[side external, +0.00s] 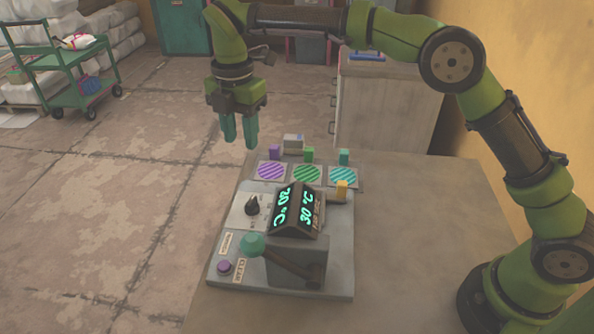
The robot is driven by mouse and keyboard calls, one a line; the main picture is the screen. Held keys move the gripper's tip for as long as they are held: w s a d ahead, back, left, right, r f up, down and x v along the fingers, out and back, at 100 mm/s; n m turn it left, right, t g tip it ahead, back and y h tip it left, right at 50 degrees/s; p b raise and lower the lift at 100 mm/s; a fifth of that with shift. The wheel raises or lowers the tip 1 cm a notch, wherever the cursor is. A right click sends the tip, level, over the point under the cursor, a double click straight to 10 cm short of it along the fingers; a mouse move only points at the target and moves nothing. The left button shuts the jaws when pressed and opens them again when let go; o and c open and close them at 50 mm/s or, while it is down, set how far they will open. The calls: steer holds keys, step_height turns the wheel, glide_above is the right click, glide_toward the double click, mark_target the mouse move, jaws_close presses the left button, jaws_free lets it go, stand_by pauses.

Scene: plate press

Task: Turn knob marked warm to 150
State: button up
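A black knob (252,205) sits on a light plate at the left of the grey press (340,255). Its marking and the numbers around it are too small to read. My gripper (240,145) hangs above and behind the press, pointing down. Its two teal fingers are apart with nothing between them. It is well clear of the knob and touches nothing.
A teal-tipped lever (252,245) and a purple button (224,267) are at the press's front. Three striped plates, purple (271,171), green (307,174) and teal (343,177), lie behind it with small blocks. The table (430,235) at right is bare.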

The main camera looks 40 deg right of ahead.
glide_toward(251, 201)
steer(key=shift+n, duration=0.4)
step_height(251, 201, down, 9)
steer(key=shift+w+r, duration=0.1)
steer(key=shift+w, duration=0.05)
jaws_close()
